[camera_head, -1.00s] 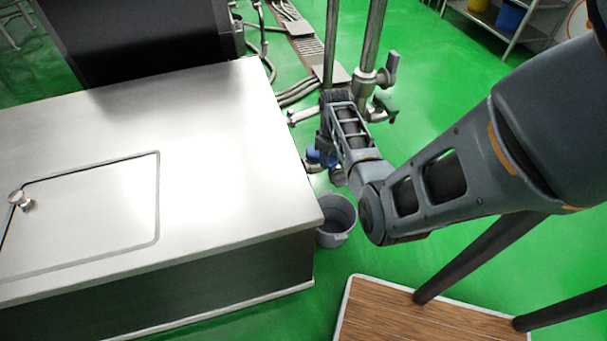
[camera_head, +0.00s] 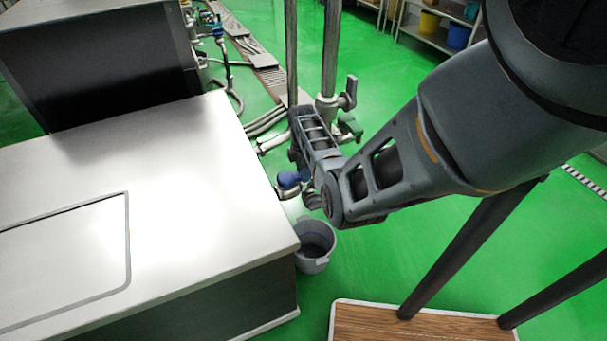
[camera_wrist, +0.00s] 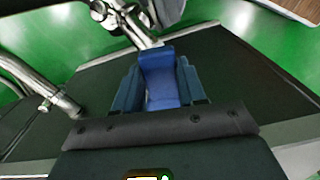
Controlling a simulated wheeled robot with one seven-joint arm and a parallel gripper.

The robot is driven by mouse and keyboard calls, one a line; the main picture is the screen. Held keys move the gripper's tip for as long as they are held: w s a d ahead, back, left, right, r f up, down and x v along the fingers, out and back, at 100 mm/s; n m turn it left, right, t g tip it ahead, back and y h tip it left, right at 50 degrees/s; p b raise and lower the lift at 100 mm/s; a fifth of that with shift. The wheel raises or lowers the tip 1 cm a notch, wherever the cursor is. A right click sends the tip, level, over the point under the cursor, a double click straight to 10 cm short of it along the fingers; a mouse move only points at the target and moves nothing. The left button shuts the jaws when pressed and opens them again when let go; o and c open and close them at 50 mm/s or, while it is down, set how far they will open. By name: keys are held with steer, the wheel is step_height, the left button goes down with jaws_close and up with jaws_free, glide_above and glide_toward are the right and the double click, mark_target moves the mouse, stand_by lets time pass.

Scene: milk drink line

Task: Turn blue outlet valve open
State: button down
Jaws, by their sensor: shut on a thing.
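The blue outlet valve handle (camera_wrist: 160,72) sits between the two dark blue-grey fingers of my gripper (camera_wrist: 160,88) in the wrist view. The fingers are shut on it, one on each side. A steel pipe fitting joins the handle's far end. In the head view the blue handle (camera_head: 291,179) shows beside the right side of the steel table, partly hidden by my arm. My fingers cannot be made out clearly there.
A grey bucket (camera_head: 315,247) stands on the green floor below the valve. The steel table (camera_head: 190,170) is close on the left. A wooden platform (camera_head: 410,325) lies at the front.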

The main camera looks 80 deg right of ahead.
steer(key=shift+w+d+n, duration=0.3)
steer(key=shift+d+n, duration=0.05)
steer(key=shift+n, duration=0.55)
steer(key=c, duration=0.6)
jaws_free()
steer(key=shift+c, duration=0.2)
steer(key=shift+r, duration=3.9)
